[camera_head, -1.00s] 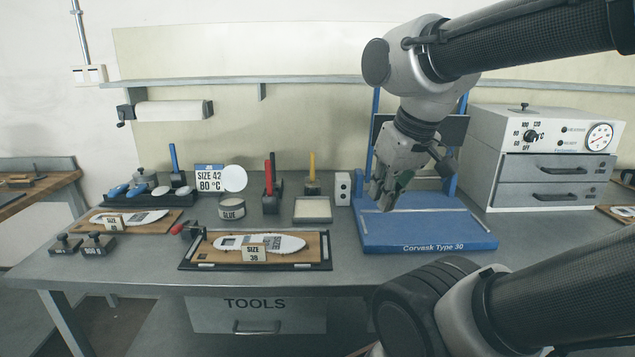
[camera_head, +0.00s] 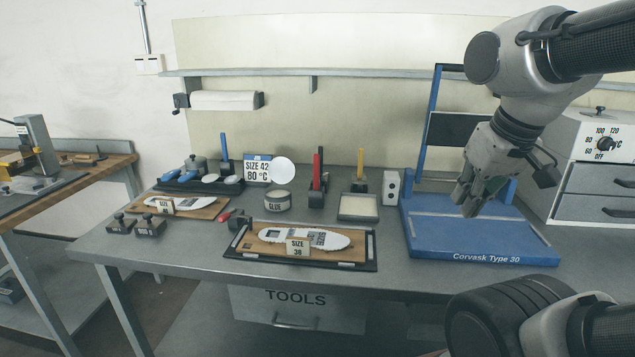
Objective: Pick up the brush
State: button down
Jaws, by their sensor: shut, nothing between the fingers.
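No brush can be made out for certain. Upright coloured handles stand in dark holders at the back of the bench: a blue handle (camera_head: 224,148), a red handle (camera_head: 316,171) and a yellow handle (camera_head: 361,164). Their lower ends are hidden in the holders, so I cannot tell which is a brush. A glue pot (camera_head: 277,201) stands between the blue and red handles. My gripper (camera_head: 466,205) is shut and empty. It hangs above the blue press base, to the right of the handles and apart from them.
A blue press (camera_head: 480,241) marked Corvask Type 30 stands at the right, beside a white oven (camera_head: 600,150). Another bench (camera_head: 95,180) stands at far left.

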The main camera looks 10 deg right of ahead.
aim_at(316, 157)
jog(key=i+j, duration=0.15)
jog(key=j, duration=0.35)
jog(key=i+j+z, duration=0.1)
jog(key=j, duration=0.35)
jog(key=i+j, duration=0.1)
jog(key=j, duration=0.4)
jog(key=i+j, duration=0.15)
jog(key=j, duration=0.35)
jog(key=i+j+z, duration=0.1)
jog(key=j, duration=0.4)
jog(key=i+j, duration=0.1)
jog(key=j, duration=0.35)
jog(key=z, duration=0.05)
